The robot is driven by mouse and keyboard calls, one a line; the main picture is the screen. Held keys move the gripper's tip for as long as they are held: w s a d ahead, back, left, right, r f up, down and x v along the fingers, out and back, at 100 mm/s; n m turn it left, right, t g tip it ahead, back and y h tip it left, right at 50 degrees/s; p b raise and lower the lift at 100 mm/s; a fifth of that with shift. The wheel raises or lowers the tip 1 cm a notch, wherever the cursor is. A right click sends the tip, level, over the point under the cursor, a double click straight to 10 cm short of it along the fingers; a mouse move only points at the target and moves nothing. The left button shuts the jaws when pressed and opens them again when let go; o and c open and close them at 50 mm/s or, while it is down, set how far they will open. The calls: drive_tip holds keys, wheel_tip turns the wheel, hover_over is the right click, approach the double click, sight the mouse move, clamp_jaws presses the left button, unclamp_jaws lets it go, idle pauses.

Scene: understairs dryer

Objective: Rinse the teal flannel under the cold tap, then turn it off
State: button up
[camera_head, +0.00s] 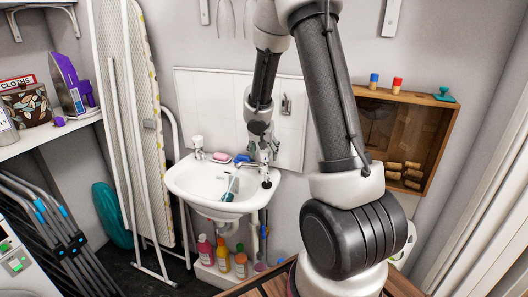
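A white washbasin (190,183) hangs on the tiled wall, left of centre. A small teal item (229,190), possibly the flannel, is in its bowl; its outline is too small to make out surely. One tap (198,146) with a pale head stands at the basin's back left. Metal fittings at the right rim, partly behind my gripper, may be the other tap; I cannot tell which is cold or whether water runs. My gripper (263,152) points down over the basin's right rear rim. Its fingers are too small and dark to show whether they are open or hold anything.
Pink soap (222,157) and a blue item (242,158) lie on the basin's back rim. Several bottles (222,255) stand below. An ironing board (135,120) leans at left, close to the basin. A wooden cabinet (440,140) hangs at right. My arm hides part of the wall.

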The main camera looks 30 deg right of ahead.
drive_tip(key=shift+r, duration=0.1)
drive_tip(key=v, duration=1.1)
drive_tip(key=shift+s+a+r, duration=0.15)
drive_tip(key=shift+a+r, duration=0.05)
drive_tip(key=shift+r, duration=0.15)
idle(0.4)
